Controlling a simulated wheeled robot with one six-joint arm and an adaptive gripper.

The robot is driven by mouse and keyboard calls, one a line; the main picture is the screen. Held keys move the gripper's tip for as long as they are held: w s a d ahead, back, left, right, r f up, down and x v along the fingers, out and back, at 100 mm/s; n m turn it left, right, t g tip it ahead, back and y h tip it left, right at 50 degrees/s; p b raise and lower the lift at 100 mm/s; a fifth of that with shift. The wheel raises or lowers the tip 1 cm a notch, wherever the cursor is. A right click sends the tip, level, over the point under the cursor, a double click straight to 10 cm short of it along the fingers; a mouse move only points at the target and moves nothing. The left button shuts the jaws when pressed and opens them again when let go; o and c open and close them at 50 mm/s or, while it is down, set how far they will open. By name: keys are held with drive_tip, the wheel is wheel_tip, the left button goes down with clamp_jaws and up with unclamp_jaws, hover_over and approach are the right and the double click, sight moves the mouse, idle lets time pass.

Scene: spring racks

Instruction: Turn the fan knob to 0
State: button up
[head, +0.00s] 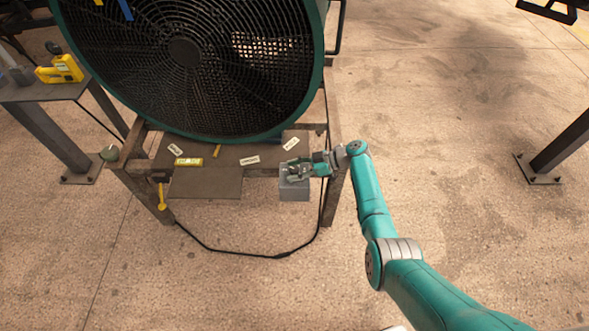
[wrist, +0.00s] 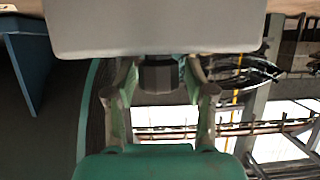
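The fan (head: 185,52) is a large dark grille in a green round housing on a low metal stand. A grey control box (head: 294,190) sits at the front right corner of the stand; its pale face fills the top of the wrist view (wrist: 155,25). A dark knob (wrist: 158,76) sticks out from the box in the wrist view. My gripper (head: 297,169) is at the box, with one finger on either side of the knob. The fingers stand apart, and firm contact with the knob does not show. The knob's pointer and any markings are hidden.
A side table (head: 45,92) with a yellow tool (head: 62,69) stands at the left. The stand's shelf (head: 205,186) carries several small labels. A black cable (head: 282,254) loops over the floor below the stand. Open floor lies to the right.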

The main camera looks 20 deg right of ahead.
drive_tip(key=shift+d+r, duration=0.1)
drive_tip(key=v, duration=1.1)
drive_tip(key=shift+d, duration=0.35)
drive_tip(key=shift+s+d, duration=0.1)
